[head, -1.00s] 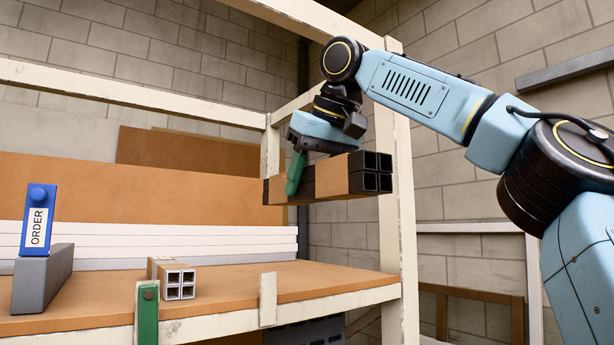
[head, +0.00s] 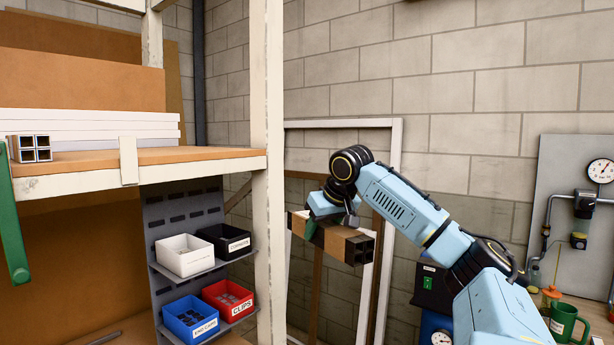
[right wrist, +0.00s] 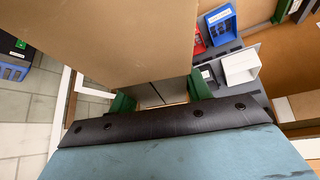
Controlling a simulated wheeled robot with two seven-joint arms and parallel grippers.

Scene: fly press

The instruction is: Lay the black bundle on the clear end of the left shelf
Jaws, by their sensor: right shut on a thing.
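The black bundle (head: 358,249) is a stack of dark square tubes with a brown wrap around its middle. My right gripper (head: 311,228) is shut on it from above and holds it in the air. In the right wrist view the brown wrap (right wrist: 110,45) fills the top middle, between the green fingers (right wrist: 161,97).
The cream post (head: 267,185) stands between the bundle and the shelf. Below the shelf, a grey rack (head: 160,210) holds white, black, blue and red bins. A white frame (head: 392,135) leans on the wall behind. A gauge panel (head: 560,160) is at the right.

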